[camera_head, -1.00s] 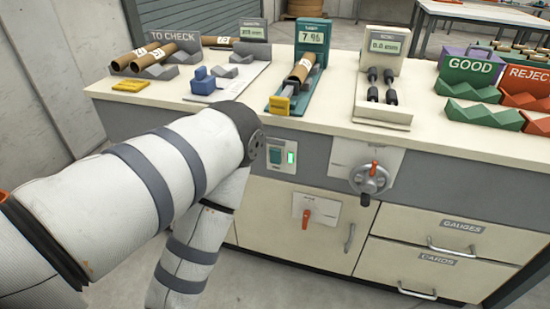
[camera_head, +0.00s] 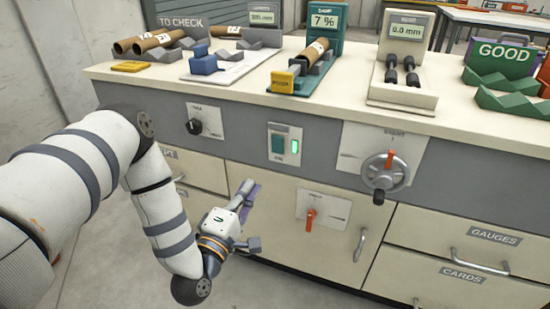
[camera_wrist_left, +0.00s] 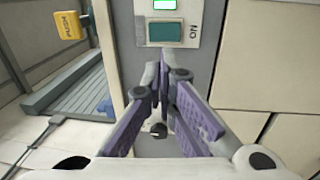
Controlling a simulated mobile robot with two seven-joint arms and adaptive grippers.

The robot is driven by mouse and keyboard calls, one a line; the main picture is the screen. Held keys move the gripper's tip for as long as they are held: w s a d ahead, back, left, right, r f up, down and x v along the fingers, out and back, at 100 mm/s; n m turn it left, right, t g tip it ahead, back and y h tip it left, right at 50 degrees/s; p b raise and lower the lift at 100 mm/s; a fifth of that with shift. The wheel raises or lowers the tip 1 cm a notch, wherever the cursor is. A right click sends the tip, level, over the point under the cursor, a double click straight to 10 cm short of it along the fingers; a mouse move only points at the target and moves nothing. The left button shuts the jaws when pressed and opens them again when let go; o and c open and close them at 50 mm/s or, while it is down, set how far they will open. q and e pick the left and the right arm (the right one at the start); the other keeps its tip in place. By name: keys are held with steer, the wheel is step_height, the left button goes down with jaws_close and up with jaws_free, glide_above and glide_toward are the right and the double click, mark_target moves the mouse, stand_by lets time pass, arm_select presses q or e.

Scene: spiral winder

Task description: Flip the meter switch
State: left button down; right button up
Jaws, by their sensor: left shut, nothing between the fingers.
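A switch plate (camera_head: 285,145) is on the grey front panel of the bench. It carries a dark green rocker (camera_head: 278,144) beside a lit green lamp (camera_head: 295,146). In the left wrist view the rocker (camera_wrist_left: 165,32) is at the top, with the lamp (camera_wrist_left: 164,4) and the word ON by it. My left gripper (camera_head: 250,190) is shut and empty, below and left of the plate, in front of the cabinet door. In the left wrist view its purple-padded fingers (camera_wrist_left: 167,65) meet just below the plate, apart from the rocker. My right gripper is not in view.
A black knob (camera_head: 195,127) is left of the switch plate, and a handwheel with a red handle (camera_head: 385,170) is to its right. A red lever (camera_head: 310,219) is on the cabinet door (camera_head: 275,245). Gauges and cardboard tubes stand on the bench top (camera_head: 225,95).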

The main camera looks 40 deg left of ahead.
arm_select(q)
steer(key=shift+r, duration=0.15)
glide_toward(275, 141)
steer(key=x, duration=0.6)
steer(key=shift+w+f, duration=0.25)
steer(key=shift+w, duration=0.05)
steer(key=shift+w+a, duration=0.1)
steer(key=shift+w, duration=0.15)
steer(key=shift+w+a+r, duration=0.1)
steer(key=shift+w+r, duration=0.2)
steer(key=shift+w, duration=0.05)
